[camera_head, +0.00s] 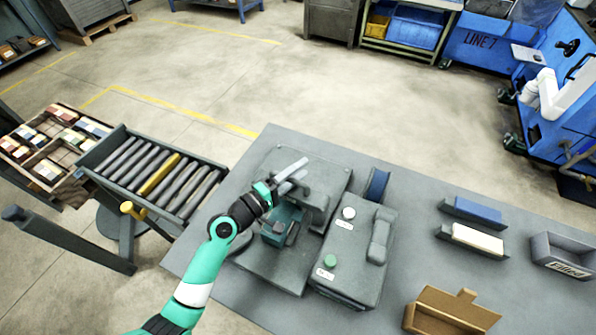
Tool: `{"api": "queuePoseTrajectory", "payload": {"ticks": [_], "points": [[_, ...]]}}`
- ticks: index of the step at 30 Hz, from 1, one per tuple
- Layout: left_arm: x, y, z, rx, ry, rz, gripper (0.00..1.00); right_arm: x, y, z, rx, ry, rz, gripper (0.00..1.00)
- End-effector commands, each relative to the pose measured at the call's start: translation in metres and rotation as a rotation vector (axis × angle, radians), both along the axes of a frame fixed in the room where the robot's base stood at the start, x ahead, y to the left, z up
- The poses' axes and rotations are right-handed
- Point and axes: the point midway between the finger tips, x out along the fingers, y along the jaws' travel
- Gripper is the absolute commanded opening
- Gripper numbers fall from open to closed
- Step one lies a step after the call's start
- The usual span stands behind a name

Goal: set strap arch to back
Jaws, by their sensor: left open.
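The ring grinder, a grey machine on a flat base plate (265,262), stands on the grey table. My left gripper (293,172) is over the back part of the machine, with its light grey fingers pointing back and right. It is open, and I see nothing held in it. A grey raised part (318,198) of the machine is just right of and below the fingers. I cannot tell for sure whether this is the strap arch. My left wrist and forearm hide part of the machine, including some of the teal part (280,232) in its middle. My right gripper is not in view.
A grey control box (345,262) with a white knob (348,213) and green button (330,261) stands right of the machine. Farther right are a blue block (478,209), a white block (478,238), a brown box (445,315) and a grey bin (562,268). A roller conveyor (205,163) is left.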

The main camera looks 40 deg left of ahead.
Motion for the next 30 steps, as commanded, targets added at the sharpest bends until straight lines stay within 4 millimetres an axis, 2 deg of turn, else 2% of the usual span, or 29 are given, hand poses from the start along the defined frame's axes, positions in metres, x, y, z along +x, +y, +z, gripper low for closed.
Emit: {"api": "queuePoseTrajectory", "payload": {"ticks": [4, 12, 30], "points": [[-0.0003, 0.0, -0.0001, 0.0, 0.0, 0.0, 0.5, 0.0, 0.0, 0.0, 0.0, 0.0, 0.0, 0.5], [-0.0005, 0.0, -0.0002, 0.0, 0.0, 0.0, 0.01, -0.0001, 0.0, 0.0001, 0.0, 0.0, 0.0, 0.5], [-0.0007, 0.0001, -0.0001, 0.0, 0.0, 0.0, 0.0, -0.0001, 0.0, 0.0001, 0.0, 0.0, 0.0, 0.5]]}}
